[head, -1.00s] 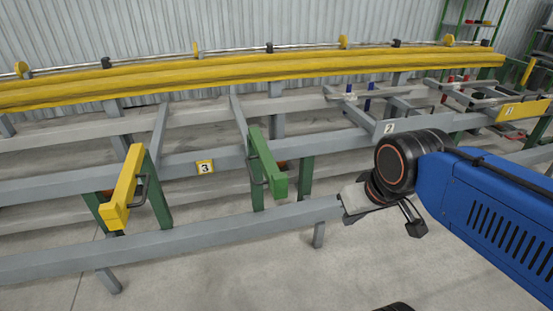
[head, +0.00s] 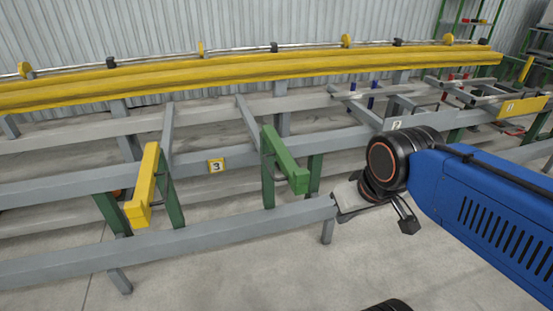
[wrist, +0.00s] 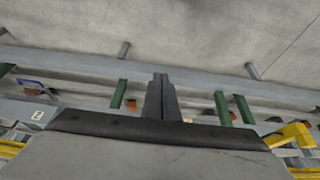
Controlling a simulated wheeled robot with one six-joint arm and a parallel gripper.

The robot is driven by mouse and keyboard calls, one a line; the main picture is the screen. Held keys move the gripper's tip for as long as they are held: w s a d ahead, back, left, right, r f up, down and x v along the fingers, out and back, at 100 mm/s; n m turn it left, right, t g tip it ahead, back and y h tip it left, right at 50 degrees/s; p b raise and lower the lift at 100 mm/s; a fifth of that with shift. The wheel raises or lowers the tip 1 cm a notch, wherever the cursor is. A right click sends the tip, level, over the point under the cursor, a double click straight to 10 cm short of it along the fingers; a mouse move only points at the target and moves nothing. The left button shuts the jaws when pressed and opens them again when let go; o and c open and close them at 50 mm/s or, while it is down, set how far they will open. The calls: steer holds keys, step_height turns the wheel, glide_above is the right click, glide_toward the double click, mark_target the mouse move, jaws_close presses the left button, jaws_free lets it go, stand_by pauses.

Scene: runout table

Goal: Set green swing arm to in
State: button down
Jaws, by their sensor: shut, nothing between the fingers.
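The green swing arm (head: 284,158) is a green bar on green posts at the middle of the rack in the head view. It sticks out from the rack toward the front rail and the lower right. My gripper (head: 345,206) is to the right of the green arm and lower in the picture, apart from it. In the wrist view my gripper's fingers (wrist: 161,97) are closed together with nothing between them. Green posts (wrist: 118,92) show on both sides of the fingers there. The green bar itself is not clear in that view and may be hidden behind my gripper.
A yellow swing arm (head: 145,185) sticks out at the left; it also shows in the wrist view (wrist: 289,136). A grey front rail (head: 200,237) runs below both arms. A plate marked 3 (head: 216,166) sits between them. Bare floor (head: 260,280) lies in front.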

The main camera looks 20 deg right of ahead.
steer(key=c, duration=2.4)
jaws_free()
steer(key=shift+c, duration=0.2)
steer(key=o, duration=0.5)
steer(key=shift+o, duration=0.5)
steer(key=w+a+r+g, duration=0.1)
steer(key=w+r, duration=0.5)
steer(key=w, duration=0.1)
steer(key=shift+a+r, duration=0.35)
steer(key=shift+a, duration=0.05)
step_height(320, 180, up, 9)
steer(key=g+h, duration=0.2)
steer(key=g, duration=0.2)
glide_above(268, 165)
steer(key=a, duration=0.4)
steer(key=d+f, duration=0.1)
steer(key=f, duration=0.4)
steer(key=d+f, duration=0.1)
steer(key=f, duration=0.5)
steer(key=d+f, duration=0.1)
steer(key=f, duration=0.4)
steer(key=shift+d+f, duration=0.3)
steer(key=shift+f, duration=0.1)
jaws_close()
